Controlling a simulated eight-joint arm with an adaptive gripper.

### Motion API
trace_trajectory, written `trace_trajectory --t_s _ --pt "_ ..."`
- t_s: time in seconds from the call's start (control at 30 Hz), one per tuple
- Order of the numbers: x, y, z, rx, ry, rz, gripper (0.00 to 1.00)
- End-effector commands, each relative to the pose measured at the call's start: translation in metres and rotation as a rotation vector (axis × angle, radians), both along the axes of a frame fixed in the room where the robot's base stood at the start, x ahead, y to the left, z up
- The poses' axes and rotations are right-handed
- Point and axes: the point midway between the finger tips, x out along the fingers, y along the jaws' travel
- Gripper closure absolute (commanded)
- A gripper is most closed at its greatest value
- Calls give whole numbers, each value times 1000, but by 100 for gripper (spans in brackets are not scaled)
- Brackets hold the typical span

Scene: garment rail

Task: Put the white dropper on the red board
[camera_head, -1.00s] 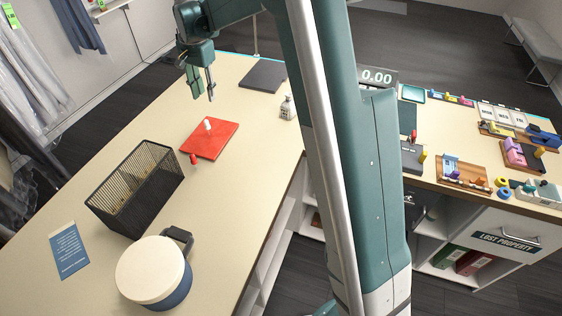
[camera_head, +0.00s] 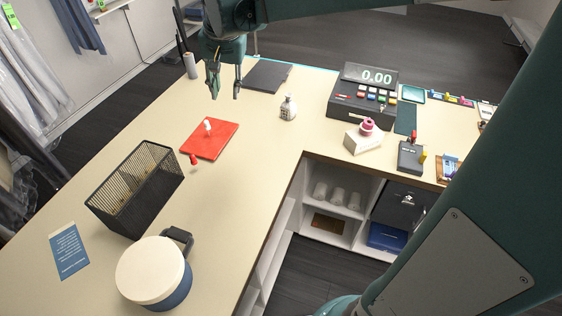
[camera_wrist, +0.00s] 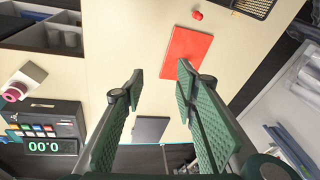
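A small white piece that looks like the white dropper (camera_head: 208,125) stands on the red board (camera_head: 222,140) in the head view, apart from my gripper. The board also shows in the wrist view (camera_wrist: 187,45); the white piece cannot be made out there, perhaps behind a finger. A similar red piece (camera_head: 194,160) is on the table just off the board's near edge and shows in the wrist view (camera_wrist: 197,15). My gripper (camera_head: 226,95) is open and empty above the table, beyond the board in the head view. Its fingers are wide apart in the wrist view (camera_wrist: 160,75).
A black mesh basket (camera_head: 136,192) and a round white-lidded tin (camera_head: 152,272) stand nearer. A small bottle (camera_head: 288,107) and dark flat pad (camera_head: 268,75) are right of the board. A cash register (camera_head: 362,97) and pink roll on a white block (camera_head: 364,138) stand further right.

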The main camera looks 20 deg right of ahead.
Motion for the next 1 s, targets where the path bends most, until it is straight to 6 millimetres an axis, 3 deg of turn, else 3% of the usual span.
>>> trace_trajectory --t_s 0.5,1.0 --pt "-103 -18 14 -56 -109 161 70" --pt "-197 -32 2 -131 -211 310 70"
